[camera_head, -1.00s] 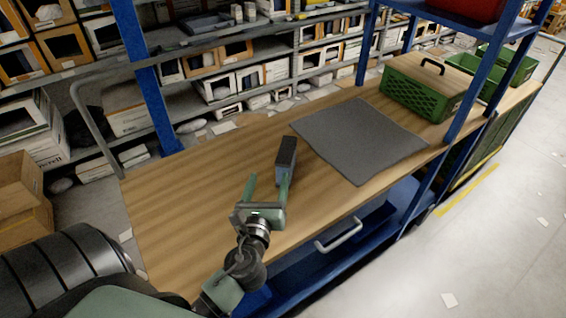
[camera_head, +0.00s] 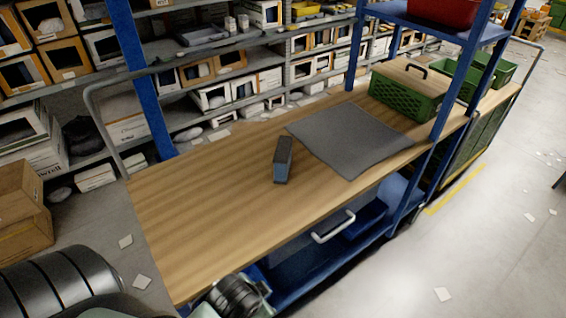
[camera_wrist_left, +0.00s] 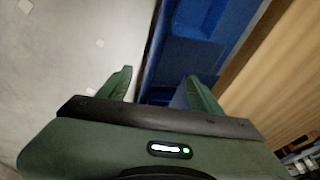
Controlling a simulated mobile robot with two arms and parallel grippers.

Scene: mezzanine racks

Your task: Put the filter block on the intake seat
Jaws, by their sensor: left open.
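A dark grey block with a blue-grey side, which I take to be the filter block (camera_head: 283,160), stands on the wooden bench top (camera_head: 215,205). It is left of a flat grey mat (camera_head: 350,138) and apart from it. I cannot tell whether the mat is the intake seat; nothing else in view clearly looks like one. My left gripper (camera_wrist_left: 158,78) is open and empty in the left wrist view, beside the bench, with floor and blue lower shelf beyond its fingers. In the head view its fingers are hidden. My right gripper is not in view.
A green crate (camera_head: 405,94) with a wooden lid and black handle stands beyond the mat. Blue posts (camera_head: 142,85) rise from the bench. A white handle (camera_head: 333,227) sticks out below its front edge. The near left bench top is clear.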

